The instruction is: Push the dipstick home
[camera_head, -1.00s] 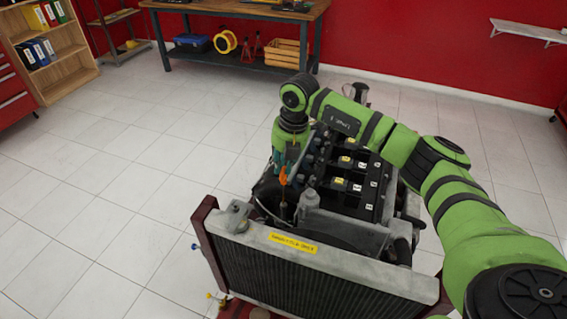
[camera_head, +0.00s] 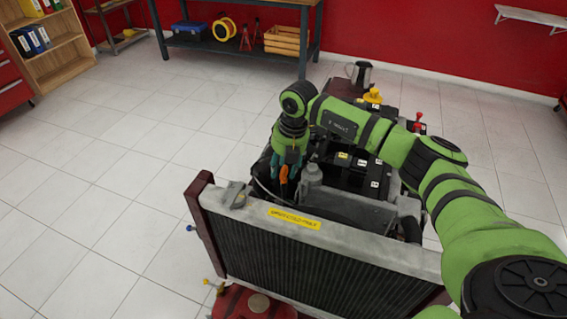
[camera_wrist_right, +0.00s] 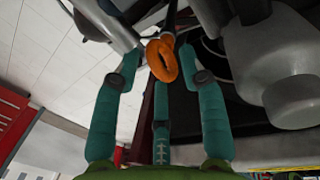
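The dipstick's orange loop handle (camera_head: 284,173) stands at the near left of the engine, just behind the radiator; in the right wrist view the orange loop (camera_wrist_right: 163,60) is seen close up. My right gripper (camera_head: 289,168) points down over it. In the right wrist view the teal fingers of the right gripper (camera_wrist_right: 160,75) are spread, with the loop between and beyond their tips and a visible gap on each side. The dipstick's lower part and its tube are mostly hidden. My left gripper is out of view.
The radiator (camera_head: 320,245) with a yellow label stands in front of the engine. A grey metal housing (camera_wrist_right: 293,85) is close right of the fingers. A yellow cap (camera_head: 373,96) and a red handle (camera_head: 418,121) stand at the back. Floor left of the engine is clear.

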